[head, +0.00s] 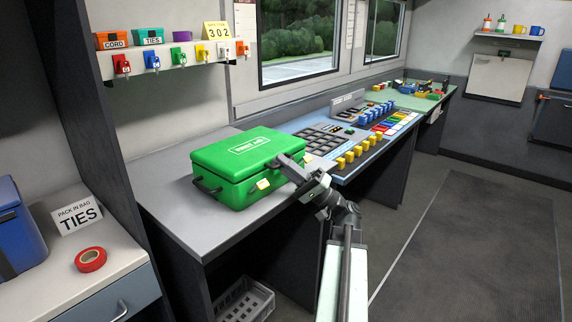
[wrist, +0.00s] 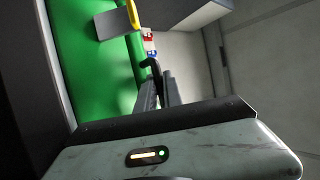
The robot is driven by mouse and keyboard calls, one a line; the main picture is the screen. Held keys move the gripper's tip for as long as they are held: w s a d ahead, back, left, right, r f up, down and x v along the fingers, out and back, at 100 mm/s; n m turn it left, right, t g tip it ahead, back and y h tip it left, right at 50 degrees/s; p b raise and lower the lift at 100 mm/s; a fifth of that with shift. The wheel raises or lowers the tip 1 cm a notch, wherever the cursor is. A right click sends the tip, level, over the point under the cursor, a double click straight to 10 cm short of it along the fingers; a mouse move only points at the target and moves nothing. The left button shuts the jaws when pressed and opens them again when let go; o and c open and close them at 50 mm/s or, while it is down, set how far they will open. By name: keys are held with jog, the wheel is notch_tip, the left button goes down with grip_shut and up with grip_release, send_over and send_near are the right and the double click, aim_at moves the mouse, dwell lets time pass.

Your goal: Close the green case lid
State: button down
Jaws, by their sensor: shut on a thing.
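The green case (head: 232,190) stands on the grey counter, with a "FIRST AID" label on its lid (head: 225,152). The lid lies down over the body; I cannot tell whether its seam is fully tight. My gripper (head: 290,170) is at the case's right end, by the lid's edge. In the wrist view my gripper (wrist: 158,82) is shut on a black curved piece (wrist: 150,63) beside the green case wall (wrist: 90,60); it looks like a handle. The fingers hide part of it.
A control console (head: 350,140) with buttons and yellow levers stands right of the case. A shelf (head: 175,55) with keys and small boxes hangs above the counter. A side counter at left holds red tape (head: 90,259) and a "TIES" sign (head: 77,215). The right floor is clear.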

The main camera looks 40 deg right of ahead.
jog(key=shift+a+f, duration=0.15)
jog(key=c, duration=1.8)
grip_release()
jog(key=shift+w, duration=0.1)
jog(key=shift+o, duration=0.2)
jog(key=b+v, duration=0.4)
jog(key=v, duration=0.4)
jog(key=shift+b, duration=0.3)
